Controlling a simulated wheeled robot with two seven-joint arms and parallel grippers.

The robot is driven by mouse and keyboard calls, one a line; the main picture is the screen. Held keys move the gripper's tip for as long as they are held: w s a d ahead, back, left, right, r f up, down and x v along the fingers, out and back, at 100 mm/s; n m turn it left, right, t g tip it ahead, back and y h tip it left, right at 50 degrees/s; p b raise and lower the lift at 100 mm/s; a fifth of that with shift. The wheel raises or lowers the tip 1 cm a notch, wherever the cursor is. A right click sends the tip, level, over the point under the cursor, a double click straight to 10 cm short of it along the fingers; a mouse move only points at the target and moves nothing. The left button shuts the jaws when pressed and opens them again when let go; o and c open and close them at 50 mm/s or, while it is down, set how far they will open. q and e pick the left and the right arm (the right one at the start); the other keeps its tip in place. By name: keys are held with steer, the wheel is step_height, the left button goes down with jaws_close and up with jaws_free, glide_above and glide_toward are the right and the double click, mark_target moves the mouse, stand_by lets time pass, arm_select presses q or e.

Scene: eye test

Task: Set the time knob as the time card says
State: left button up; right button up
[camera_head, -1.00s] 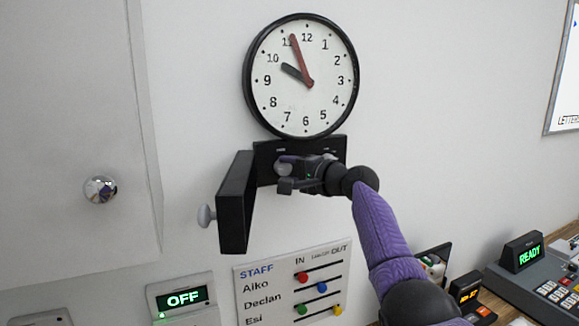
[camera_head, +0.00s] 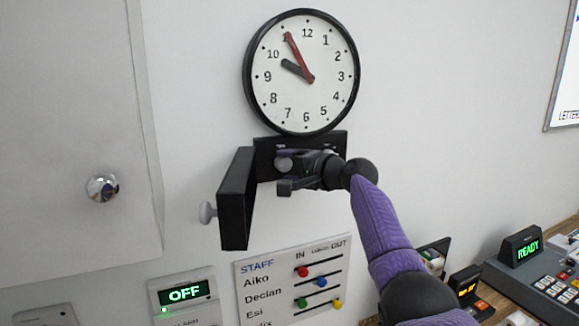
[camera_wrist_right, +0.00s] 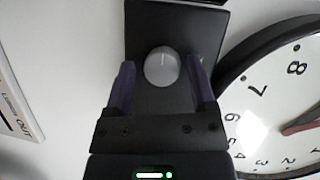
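The grey time knob (camera_head: 284,164) sits on a black panel (camera_head: 334,143) under the round wall clock (camera_head: 280,108). In the right wrist view the knob (camera_wrist_right: 162,66) lies between the two purple-sided fingers of my right gripper (camera_wrist_right: 162,80). A gap shows on each side of it, so the gripper is open around it. The same gripper (camera_head: 287,172) covers part of the panel in the head view. The clock's red hand points near 11 and its dark short hand near 10. I see no readable time card. My left gripper is out of view.
A black cover (camera_head: 236,200) with a grey pull stands open left of the panel. A staff board (camera_head: 257,292) and an OFF display (camera_head: 184,293) are below. A cabinet door with a chrome knob (camera_head: 102,187) is at left. A READY device (camera_head: 524,248) stands at right.

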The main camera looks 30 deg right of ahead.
steer(key=shift+o, duration=0.6)
steer(key=shift+r, duration=0.1)
steer(key=shift+s+d, duration=0.15)
steer(key=shift+s, duration=0.05)
steer(key=b+v, duration=0.4)
steer(key=v, duration=0.5)
steer(key=shift+s, duration=0.25)
